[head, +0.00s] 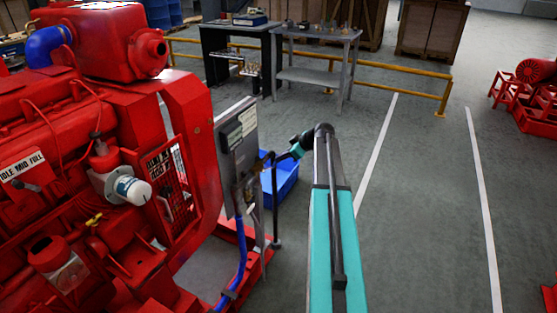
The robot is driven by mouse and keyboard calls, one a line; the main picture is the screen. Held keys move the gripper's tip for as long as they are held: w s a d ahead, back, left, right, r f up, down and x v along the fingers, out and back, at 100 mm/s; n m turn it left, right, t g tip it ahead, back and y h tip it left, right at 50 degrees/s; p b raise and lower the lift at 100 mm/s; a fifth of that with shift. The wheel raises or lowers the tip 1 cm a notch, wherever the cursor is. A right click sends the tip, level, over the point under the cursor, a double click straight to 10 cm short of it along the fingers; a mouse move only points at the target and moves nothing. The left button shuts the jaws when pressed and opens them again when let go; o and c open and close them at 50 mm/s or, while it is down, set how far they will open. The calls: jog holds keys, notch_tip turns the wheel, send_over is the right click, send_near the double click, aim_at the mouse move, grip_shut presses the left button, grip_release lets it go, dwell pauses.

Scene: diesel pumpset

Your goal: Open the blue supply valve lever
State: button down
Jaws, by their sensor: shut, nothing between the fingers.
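The blue supply valve lever cannot be made out for certain. A blue hose (241,252) runs down below the grey panel (231,150) at the right end of the red engine. My gripper (262,163) is at the end of my teal and grey arm, small in view, beside the panel's right edge. It is shut with nothing in it. Small fittings (247,187) sit low on the panel, just left of and below my gripper. Whether my gripper touches any of them cannot be told.
The red diesel engine (65,135) fills the left. A blue bin (284,186) stands on the floor behind my gripper. A dark stand (274,205) rises near the panel. Work tables (315,75) and a yellow rail (395,88) lie behind.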

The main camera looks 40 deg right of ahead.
jog(key=w+r+v, duration=0.1)
jog(key=r+v, duration=0.1)
jog(key=v, duration=1.1)
jog(key=shift+w+a, duration=0.3)
jog(key=shift+w, duration=0.15)
jog(key=shift+f, duration=0.15)
